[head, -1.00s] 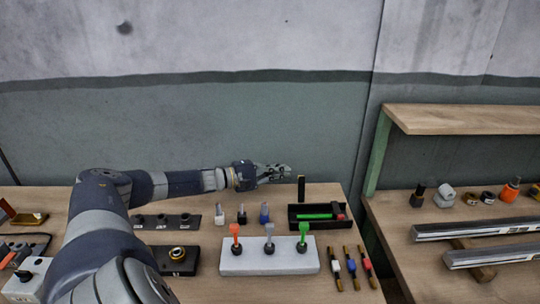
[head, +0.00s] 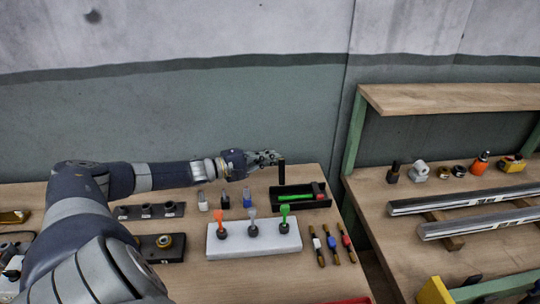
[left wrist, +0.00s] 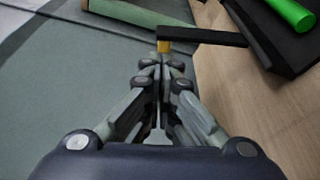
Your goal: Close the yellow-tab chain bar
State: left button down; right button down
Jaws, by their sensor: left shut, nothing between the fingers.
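A black bar (head: 281,172) stands upright behind the black tray at the back of the bench in the head view. In the left wrist view the black bar (left wrist: 208,36) runs across the top, with a yellow tab (left wrist: 164,47) at its left end. My left gripper (head: 279,158) is shut and empty, with its fingertips at the top of the bar. In the left wrist view the gripper's tips (left wrist: 162,62) are right by the yellow tab; whether they touch it I cannot tell. My right gripper is not in view.
A black tray (head: 300,204) with a green tool (head: 297,197) stands in front of the bar. A white block (head: 254,250) with orange, grey and green levers is nearer. Small white, black and blue-topped parts stand below the gripper. A second bench (head: 375,240) lies to the right.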

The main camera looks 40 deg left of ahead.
pick_arm(q)
jog(key=shift+s+d+r+m+p, duration=0.1)
jog(key=shift+d+r+m+p, duration=0.05)
jog(key=shift+r+m+p, duration=0.15)
dwell(0.4)
jog(key=s+d+p, duration=0.1)
jog(key=p, duration=0.1)
jog(key=s+d+r+m+p, duration=0.1)
jog(key=p, duration=0.1)
jog(key=s+d+r+m+t+p, duration=0.1)
jog(key=d+p, duration=0.1)
jog(key=p, duration=0.1)
jog(key=shift+s, duration=0.2)
jog(key=s+d+f+m, duration=0.1)
jog(key=d, duration=0.1)
jog(key=s+d+f+m+p, duration=0.1)
jog(key=s+d+m, duration=0.1)
jog(key=shift+f+t+h, duration=0.15)
jog(key=shift+t+h, duration=0.15)
jog(key=shift+t, duration=0.1)
jog(key=shift+s+d+f, duration=0.2)
jog(key=shift+s+d, duration=0.05)
jog(key=shift+d, duration=0.1)
